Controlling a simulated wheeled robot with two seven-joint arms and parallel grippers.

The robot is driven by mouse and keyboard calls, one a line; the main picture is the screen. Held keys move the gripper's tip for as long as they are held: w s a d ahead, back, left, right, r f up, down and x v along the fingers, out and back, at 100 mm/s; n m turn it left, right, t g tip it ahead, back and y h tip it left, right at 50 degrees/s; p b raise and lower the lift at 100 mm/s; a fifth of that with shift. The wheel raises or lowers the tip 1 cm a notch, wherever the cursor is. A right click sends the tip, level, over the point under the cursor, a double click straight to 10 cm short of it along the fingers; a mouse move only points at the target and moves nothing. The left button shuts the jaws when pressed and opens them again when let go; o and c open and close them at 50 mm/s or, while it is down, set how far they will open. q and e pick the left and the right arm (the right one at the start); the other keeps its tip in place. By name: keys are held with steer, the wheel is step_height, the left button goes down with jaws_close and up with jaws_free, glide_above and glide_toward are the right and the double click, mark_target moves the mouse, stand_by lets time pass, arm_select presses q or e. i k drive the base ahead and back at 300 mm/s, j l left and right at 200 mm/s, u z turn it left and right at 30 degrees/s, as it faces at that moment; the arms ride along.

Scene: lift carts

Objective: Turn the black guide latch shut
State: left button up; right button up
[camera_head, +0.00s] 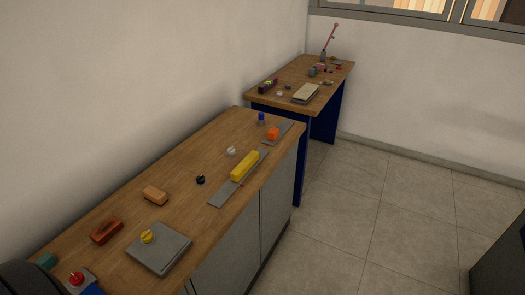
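A small black knob-like piece (200,179), which appears to be the black guide latch, sits on the near wooden bench top (178,212). It is small in the head view, and I cannot tell how it is turned. A long yellow block (244,166) lies on a grey strip (219,200) to its right. A white knob (231,151) stands behind the block. Neither of my grippers is in view, and nothing touches the black piece.
A grey plate (165,262) with a yellow knob (147,236), a tan block (155,195) and a red-brown tool (106,231) occupy the near end. An orange block (273,133) lies farther back. A second cluttered bench (266,92) stands behind.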

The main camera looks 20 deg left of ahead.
mark_target(201, 180)
steer(key=u, duration=1.45)
